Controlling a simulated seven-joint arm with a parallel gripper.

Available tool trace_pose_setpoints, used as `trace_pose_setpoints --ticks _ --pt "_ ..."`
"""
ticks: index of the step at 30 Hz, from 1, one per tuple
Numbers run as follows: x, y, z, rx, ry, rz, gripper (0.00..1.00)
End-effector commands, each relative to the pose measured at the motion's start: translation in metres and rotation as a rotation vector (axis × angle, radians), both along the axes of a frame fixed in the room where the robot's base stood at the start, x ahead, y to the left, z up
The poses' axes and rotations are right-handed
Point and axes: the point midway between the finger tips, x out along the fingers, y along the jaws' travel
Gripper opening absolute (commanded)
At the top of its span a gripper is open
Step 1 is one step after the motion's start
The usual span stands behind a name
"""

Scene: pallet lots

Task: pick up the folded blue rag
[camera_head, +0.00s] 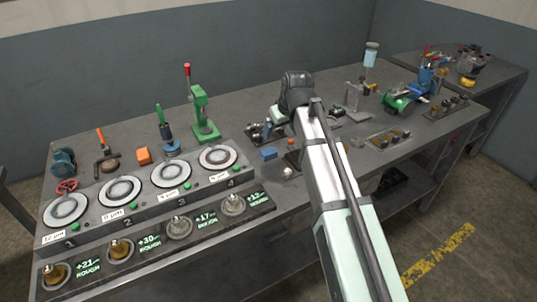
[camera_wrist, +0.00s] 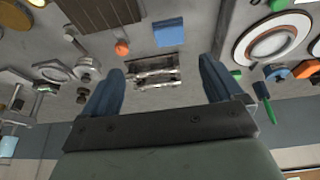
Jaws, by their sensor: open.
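The folded blue rag (camera_head: 267,153) is a small flat blue block shape lying on the grey bench, right of the numbered station row. It also shows in the wrist view as a blue rectangle (camera_wrist: 169,32), at the top middle. My gripper (camera_wrist: 160,68) is open, its two dark blue fingers wide apart. No rag is between the fingers; the rag lies beyond the fingertips, apart from them. A shiny metal piece (camera_wrist: 155,76) shows between the fingers below. In the head view my wrist partly hides the gripper, and its fingertips are hard to make out.
The station with round plates (camera_head: 119,190) stands left of the rag. A green press (camera_head: 203,112) stands behind it. A small orange-red piece (camera_wrist: 122,48) lies near the rag. A green and blue machine (camera_head: 403,97) stands at the right.

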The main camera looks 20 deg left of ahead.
Motion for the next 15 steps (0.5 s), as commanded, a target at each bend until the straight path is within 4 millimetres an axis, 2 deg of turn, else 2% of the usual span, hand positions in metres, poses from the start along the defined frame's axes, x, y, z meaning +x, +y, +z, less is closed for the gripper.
trace_pose_setpoints --ticks 2,5,15 --pt "-0.005 0.009 0.003 0.015 0.017 0.016 0.94" --pt "-0.005 0.013 -0.003 0.019 0.024 0.021 0.94" --pt "0.009 0.026 -0.051 0.018 0.022 0.019 0.94"
